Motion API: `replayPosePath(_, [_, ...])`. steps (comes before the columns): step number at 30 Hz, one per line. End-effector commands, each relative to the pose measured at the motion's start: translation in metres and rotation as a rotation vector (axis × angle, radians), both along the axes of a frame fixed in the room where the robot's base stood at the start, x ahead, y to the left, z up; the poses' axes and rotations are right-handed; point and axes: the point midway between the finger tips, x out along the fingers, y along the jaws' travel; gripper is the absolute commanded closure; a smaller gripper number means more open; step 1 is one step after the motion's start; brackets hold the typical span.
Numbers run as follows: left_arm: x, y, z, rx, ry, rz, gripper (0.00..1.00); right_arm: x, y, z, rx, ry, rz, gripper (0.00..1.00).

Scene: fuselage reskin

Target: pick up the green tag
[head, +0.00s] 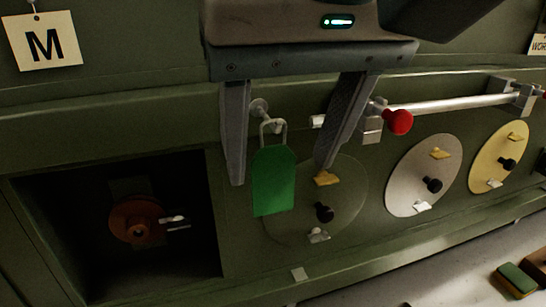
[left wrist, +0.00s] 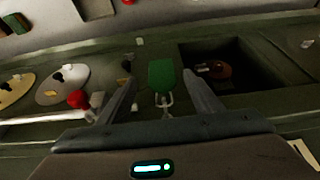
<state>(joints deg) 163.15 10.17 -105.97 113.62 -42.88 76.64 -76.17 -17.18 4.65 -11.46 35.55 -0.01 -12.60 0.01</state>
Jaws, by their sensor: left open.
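The green tag (head: 274,182) hangs by a pale loop from a small knob or hook on the dark green panel. In the head view my left gripper (head: 280,172) comes from above, with one finger to each side of the tag's loop and upper part. Its fingers are wide apart and hold nothing. In the left wrist view the green tag (left wrist: 162,74) lies between the fingertips of the left gripper (left wrist: 160,76), with gaps on both sides. I cannot tell the depth between fingers and tag. My right gripper is not in view.
A dark square recess (head: 120,228) with an orange-brown round part (head: 137,221) is left of the tag. A silver bar (head: 452,104) with a red knob (head: 399,122) runs to the right. Round plates (head: 424,175) line the panel. An "M" card (head: 43,42) hangs upper left.

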Motion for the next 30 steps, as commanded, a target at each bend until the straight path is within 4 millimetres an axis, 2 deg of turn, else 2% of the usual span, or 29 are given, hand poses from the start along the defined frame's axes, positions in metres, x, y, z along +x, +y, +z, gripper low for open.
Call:
replayPosePath(8, [0.012, 0.008, -0.019, 0.004, -0.001, 0.002, 0.41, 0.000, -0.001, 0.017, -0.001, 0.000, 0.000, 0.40])
replayPosePath(15, [0.020, 0.010, -0.040, 0.002, 0.000, 0.000, 0.41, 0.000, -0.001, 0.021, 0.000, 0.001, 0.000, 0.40])
replayPosePath(30, [0.020, 0.010, -0.042, 0.000, 0.000, 0.000, 0.41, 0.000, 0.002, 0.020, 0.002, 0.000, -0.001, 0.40])
